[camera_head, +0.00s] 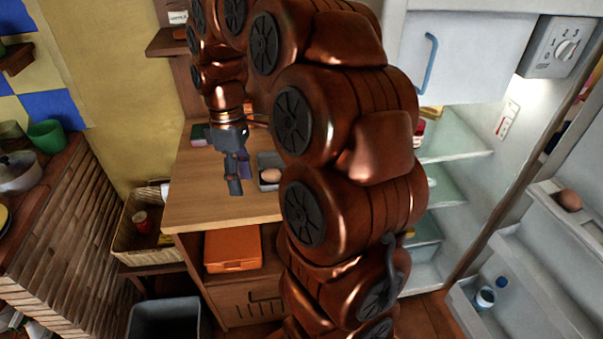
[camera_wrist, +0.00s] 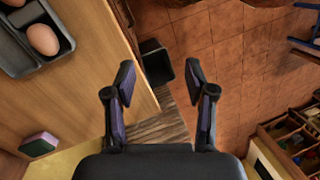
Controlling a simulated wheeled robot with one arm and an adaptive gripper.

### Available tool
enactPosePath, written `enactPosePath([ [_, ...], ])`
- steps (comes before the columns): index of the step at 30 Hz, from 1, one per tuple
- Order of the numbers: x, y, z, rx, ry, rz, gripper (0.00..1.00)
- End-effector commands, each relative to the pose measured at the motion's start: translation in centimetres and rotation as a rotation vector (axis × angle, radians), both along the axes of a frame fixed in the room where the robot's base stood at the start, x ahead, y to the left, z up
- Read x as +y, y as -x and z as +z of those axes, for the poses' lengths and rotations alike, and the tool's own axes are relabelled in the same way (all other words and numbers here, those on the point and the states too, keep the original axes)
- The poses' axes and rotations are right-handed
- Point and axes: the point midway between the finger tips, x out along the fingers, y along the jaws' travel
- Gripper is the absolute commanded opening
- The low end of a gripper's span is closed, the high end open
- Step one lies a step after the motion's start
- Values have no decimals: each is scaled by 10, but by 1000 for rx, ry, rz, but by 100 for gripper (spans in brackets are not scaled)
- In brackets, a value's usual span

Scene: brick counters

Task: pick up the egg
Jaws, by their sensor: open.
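A brown egg (camera_head: 271,175) lies in a small grey tray (camera_head: 268,187) on the wooden table, partly hidden behind my arm. In the wrist view the egg (camera_wrist: 43,39) sits in a compartment of the dark tray (camera_wrist: 14,57) at the upper left, with part of a second egg (camera_wrist: 14,2) at the top edge. Another brown egg (camera_head: 569,199) rests on the fridge door shelf. My gripper (camera_head: 235,187) is open and empty, above the table just left of the tray. In the wrist view its fingers (camera_wrist: 160,80) are spread, apart from the egg.
The wooden table (camera_head: 195,200) has clear room at its left front. A green and pink block (camera_wrist: 40,143) lies on it. An orange box (camera_head: 232,248) sits below, a dark bin (camera_head: 165,318) on the floor, and a basket (camera_head: 135,235) at left. The fridge (camera_head: 455,140) stands open at right.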

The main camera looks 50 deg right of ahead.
Motion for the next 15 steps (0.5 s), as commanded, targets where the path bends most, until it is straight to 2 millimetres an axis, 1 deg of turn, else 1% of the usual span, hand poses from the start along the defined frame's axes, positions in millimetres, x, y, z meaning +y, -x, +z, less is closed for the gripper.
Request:
enactPosePath([
  [1, -14, -11, -3, 4, -14, 15, 55],
  [5, -51, -33, -9, 0, -46, 75, 55],
  [6, -63, -38, -12, -1, -55, 93, 55],
  [11, -115, -53, -27, 3, -94, 152, 55],
  [12, -129, -56, -30, -1, -100, 164, 55],
  [14, -148, -58, -38, 2, -113, 184, 55],
  [15, -162, -59, -42, 1, -119, 194, 55],
])
